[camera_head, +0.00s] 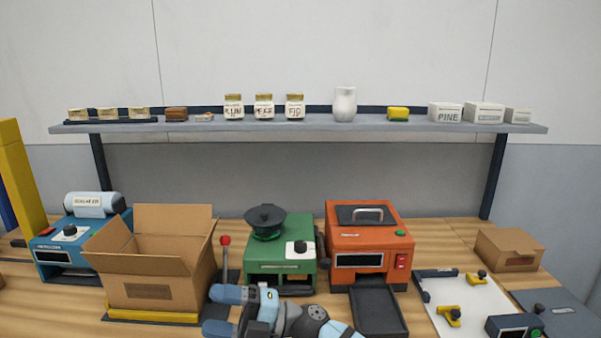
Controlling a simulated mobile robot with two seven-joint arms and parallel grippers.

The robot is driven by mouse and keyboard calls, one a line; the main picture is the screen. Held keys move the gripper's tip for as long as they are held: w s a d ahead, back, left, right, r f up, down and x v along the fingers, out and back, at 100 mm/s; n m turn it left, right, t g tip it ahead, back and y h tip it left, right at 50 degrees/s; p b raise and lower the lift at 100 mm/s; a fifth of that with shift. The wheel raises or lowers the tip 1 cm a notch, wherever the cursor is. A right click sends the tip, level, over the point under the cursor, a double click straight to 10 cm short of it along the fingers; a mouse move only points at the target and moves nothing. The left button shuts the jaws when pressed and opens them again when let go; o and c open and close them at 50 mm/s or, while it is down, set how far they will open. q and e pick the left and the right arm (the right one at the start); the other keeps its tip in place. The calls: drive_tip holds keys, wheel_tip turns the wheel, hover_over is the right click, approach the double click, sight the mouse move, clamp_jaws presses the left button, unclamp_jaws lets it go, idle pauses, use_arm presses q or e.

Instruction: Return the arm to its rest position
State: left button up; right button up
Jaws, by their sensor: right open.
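My right gripper (222,311) is at the bottom centre, its arm (315,322) coming in from the bottom edge. Its two blue fingertips point left and stand apart with nothing seen between them. They are just right of the open cardboard box (150,265) and in front of the green machine (281,268). The lower fingertip is close to the picture's bottom edge. Part of the arm is cut off by that edge. My left gripper does not show.
A red-knobbed lever (225,241) stands behind the fingertips. An orange machine (367,240) with a dark tray (378,308) is right of the arm. A blue machine (70,240) is at left, a white board (463,305) at right. A loaded shelf (300,126) spans the back.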

drive_tip(key=s+d+f+m+t+h+b, duration=0.25)
drive_tip(key=d+f+m+t+h, duration=0.85)
drive_tip(key=d+f+m+t, duration=1.1)
drive_tip(key=s+d+f+m+g+h+b, duration=0.1)
drive_tip(key=s+d+f+m+g+h, duration=0.2)
drive_tip(key=s+d+f+m+g, duration=0.35)
drive_tip(key=s+d+f+m+g+h+b, duration=0.2)
drive_tip(key=s+d+f+m+g+h, duration=0.15)
drive_tip(key=s+f, duration=0.6)
use_arm(q)
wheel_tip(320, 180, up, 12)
drive_tip(key=p, duration=1.9)
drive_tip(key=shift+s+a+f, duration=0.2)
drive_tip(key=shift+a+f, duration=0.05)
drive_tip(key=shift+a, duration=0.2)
use_arm(e)
wheel_tip(320, 180, up, 16)
drive_tip(key=s+d+t, duration=0.1)
drive_tip(key=shift+s+d, duration=0.15)
drive_tip(key=shift+s, duration=0.2)
drive_tip(key=shift+r+h, duration=0.1)
drive_tip(key=shift+h, duration=0.15)
